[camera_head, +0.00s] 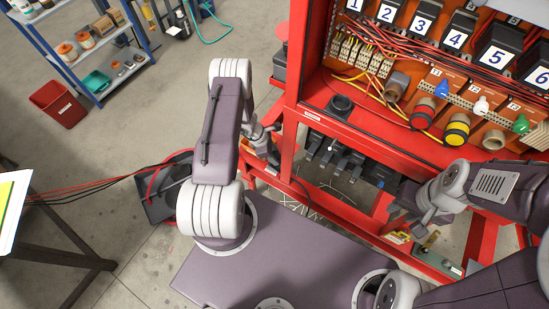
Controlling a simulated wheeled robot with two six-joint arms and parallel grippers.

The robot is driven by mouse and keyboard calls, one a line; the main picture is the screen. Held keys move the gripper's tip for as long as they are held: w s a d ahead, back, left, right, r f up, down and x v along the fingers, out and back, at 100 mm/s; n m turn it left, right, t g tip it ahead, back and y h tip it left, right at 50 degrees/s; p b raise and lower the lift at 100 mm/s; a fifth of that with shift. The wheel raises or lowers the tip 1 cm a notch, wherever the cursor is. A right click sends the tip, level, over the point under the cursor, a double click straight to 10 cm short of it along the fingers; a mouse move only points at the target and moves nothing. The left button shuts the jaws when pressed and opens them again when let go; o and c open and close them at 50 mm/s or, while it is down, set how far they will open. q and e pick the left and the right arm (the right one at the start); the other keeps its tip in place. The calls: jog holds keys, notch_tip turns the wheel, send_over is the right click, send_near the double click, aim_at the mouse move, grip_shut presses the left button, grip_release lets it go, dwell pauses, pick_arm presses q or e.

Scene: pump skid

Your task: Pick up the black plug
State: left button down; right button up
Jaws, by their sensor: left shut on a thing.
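My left gripper (266,141) is beside the left post of the red skid frame, partly hidden by my own arm. It is shut on a small dark thing that looks like the black plug (273,157), which hangs below the fingers, clear of the ledge. My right gripper (408,220) is at the lower right, in front of the lower frame. Its fingers are too small and dark to tell whether they are open.
The red skid frame (296,62) holds numbered black units, red and yellow wires, and a row of coloured connectors, including a yellow-ringed one (457,129). Black units (345,160) sit under the ledge. A blue shelf, red bin (58,103) and black tray (160,208) stand left.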

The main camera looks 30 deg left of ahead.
pick_arm(q)
notch_tip(320, 180, up, 8)
jog(key=shift+f+p, duration=0.1)
jog(key=shift+p, duration=0.2)
dwell(0.4)
